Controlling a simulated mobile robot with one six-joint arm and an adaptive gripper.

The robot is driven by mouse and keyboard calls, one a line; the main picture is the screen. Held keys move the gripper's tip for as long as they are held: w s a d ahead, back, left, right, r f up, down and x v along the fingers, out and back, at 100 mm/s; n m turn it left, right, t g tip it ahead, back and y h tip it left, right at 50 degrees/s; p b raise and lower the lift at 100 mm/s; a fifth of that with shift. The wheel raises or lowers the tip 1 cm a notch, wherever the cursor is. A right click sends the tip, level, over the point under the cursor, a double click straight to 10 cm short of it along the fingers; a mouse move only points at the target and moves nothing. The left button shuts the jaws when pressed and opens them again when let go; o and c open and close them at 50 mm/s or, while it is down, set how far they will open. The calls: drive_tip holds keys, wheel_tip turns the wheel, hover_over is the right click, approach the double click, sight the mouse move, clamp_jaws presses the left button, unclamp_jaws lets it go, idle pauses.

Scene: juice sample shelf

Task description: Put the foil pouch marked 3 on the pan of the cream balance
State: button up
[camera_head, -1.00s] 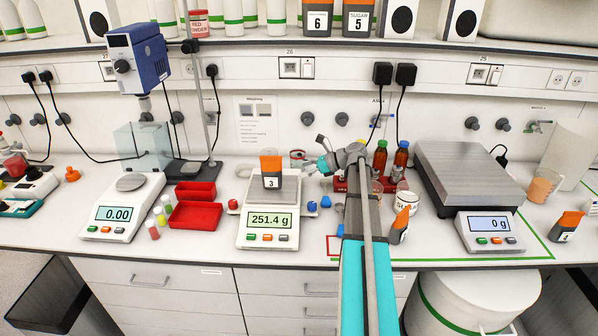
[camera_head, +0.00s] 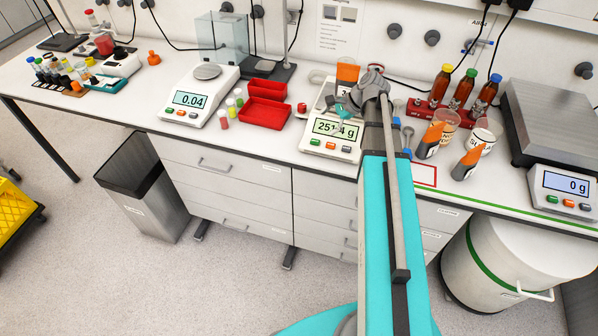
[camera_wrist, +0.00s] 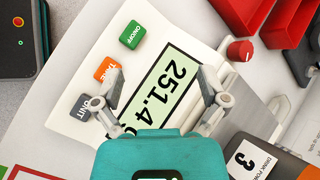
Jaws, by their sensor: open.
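The foil pouch marked 3 (camera_head: 347,73), orange on top and dark grey below, stands on the pan of the cream balance (camera_head: 317,145), in the middle of the bench. In the head view my gripper hides its lower part. In the wrist view the pouch's label with the 3 (camera_wrist: 246,160) shows at the lower right. The balance display (camera_wrist: 160,92) reads 251.4, partly covered by my gripper. My gripper (camera_head: 343,108) is open and empty, over the front of the balance, apart from the pouch. Its two fingers (camera_wrist: 160,82) show over the display.
Red trays (camera_head: 265,112) and a white balance (camera_head: 199,100) reading 0.04 stand to the left. To the right are two orange-topped pouches (camera_head: 430,142), (camera_head: 468,160), cups, a red rack of bottles (camera_head: 440,108) and a large scale (camera_head: 565,120) reading 0 g.

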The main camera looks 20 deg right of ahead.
drive_tip(key=s+a+f+n+h, duration=0.1)
drive_tip(key=s+a+n, duration=0.1)
drive_tip(key=a, duration=0.1)
drive_tip(key=s+a+f+n+g+h, duration=0.1)
drive_tip(key=s+a+n, duration=0.1)
drive_tip(key=s+a+f+n+g+h, duration=0.1)
drive_tip(key=s+a+n, duration=0.1)
drive_tip(key=a+n, duration=0.1)
drive_tip(key=shift+s+a, duration=0.3)
drive_tip(key=s+a+f+n+g+h, duration=0.1)
drive_tip(key=s+a+n+h, duration=0.3)
drive_tip(key=s+n, duration=0.3)
drive_tip(key=shift+s+a+f+n, duration=0.15)
drive_tip(key=shift+a+n, duration=0.45)
drive_tip(key=shift+n, duration=0.2)
